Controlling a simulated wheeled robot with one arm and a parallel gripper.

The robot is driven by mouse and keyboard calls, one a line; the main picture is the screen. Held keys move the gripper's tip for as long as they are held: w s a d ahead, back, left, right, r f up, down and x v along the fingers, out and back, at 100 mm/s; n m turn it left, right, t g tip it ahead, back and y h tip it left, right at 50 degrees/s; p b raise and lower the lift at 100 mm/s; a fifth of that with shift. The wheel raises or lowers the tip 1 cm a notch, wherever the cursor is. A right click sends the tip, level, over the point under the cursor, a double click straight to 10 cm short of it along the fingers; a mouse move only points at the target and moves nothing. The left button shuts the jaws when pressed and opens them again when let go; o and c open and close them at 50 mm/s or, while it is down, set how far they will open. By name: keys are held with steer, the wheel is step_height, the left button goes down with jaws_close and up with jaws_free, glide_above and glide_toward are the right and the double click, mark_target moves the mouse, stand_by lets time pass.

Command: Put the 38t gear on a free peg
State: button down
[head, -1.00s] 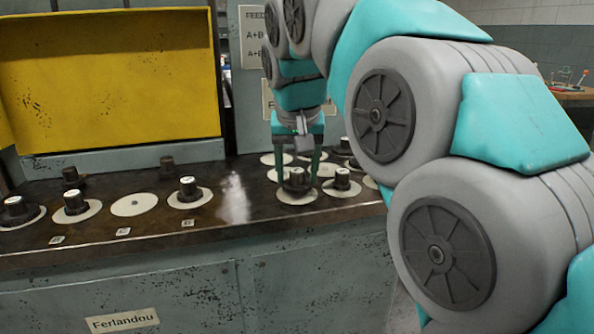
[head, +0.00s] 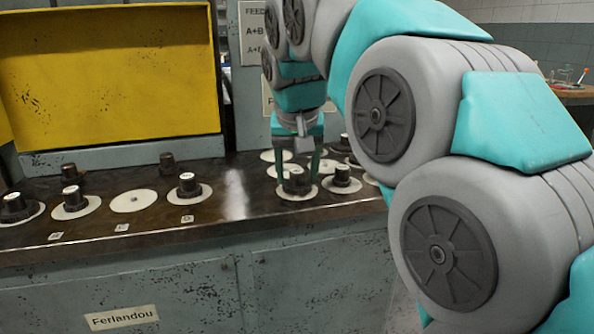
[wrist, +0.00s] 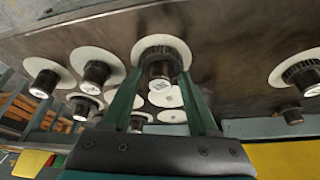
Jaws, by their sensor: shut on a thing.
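My gripper (head: 296,184) is shut on a dark gear (head: 296,179) with a pale top label, over a white disc (head: 297,193) on the right part of the bench. In the wrist view, the gear (wrist: 161,66) sits between the two green fingers, with its disc behind it. Its label is too small to read, so I cannot tell whether it is the 38t gear. I cannot tell whether it touches the disc. A bare white disc (head: 134,201) lies on the left part of the bench. Bare discs (head: 327,167) also show behind my gripper.
Another gear (head: 342,176) stands close on the right of the held one. Several more dark gears stand on the left, including one (head: 189,185) near the middle. A yellow panel (head: 110,75) rises behind the bench (head: 235,230). The bench's middle is clear.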

steer(key=shift+f, duration=0.1)
steer(key=shift+c, duration=0.4)
jaws_free()
steer(key=v, duration=0.7)
steer(key=shift+s+r, duration=0.2)
steer(key=shift+r, duration=0.15)
stand_by(0.4)
